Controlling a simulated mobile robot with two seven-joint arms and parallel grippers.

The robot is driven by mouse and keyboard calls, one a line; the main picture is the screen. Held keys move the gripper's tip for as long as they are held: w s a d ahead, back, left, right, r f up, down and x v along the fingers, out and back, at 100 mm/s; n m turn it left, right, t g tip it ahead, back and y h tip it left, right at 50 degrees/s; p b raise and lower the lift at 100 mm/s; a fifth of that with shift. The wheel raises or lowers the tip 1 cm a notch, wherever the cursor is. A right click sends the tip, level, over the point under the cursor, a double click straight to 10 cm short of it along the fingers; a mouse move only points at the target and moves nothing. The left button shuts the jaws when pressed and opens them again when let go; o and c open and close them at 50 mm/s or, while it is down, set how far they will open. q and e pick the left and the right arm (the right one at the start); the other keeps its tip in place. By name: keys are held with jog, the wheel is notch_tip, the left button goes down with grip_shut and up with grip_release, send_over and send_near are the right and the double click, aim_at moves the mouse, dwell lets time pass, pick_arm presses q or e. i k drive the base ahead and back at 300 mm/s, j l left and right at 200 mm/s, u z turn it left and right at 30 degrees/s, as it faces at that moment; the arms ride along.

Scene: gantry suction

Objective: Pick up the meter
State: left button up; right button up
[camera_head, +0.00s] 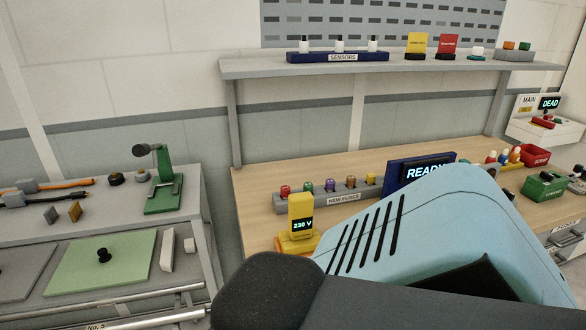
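The meter (302,220) is a yellow upright device with a dark display reading "230 V". It stands on the wooden workbench (256,186) near its left front edge, in front of the rack labelled "NEW FUSES". Its lower part sits in or on a yellow-orange base (297,243). A large light-blue vented shell and a dark rounded part fill the foreground just right of and below the meter, hiding much of the bench front. Neither of my grippers shows, and nothing is seen holding the meter.
The fuse rack (330,197) and a "READY" display (393,174) stand close behind the meter. A shelf (270,67) with sensors spans above. A green stand (163,190) is on the left bench. A red bin (535,156) and green box (545,187) are right.

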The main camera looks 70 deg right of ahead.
aim_at(300, 204)
jog(key=k+l+u, duration=0.45)
jog(key=k+l, duration=0.3)
jog(key=k, duration=0.2)
jog(key=k+l+u, duration=0.1)
jog(key=k+l, duration=0.15)
jog(key=k, duration=0.25)
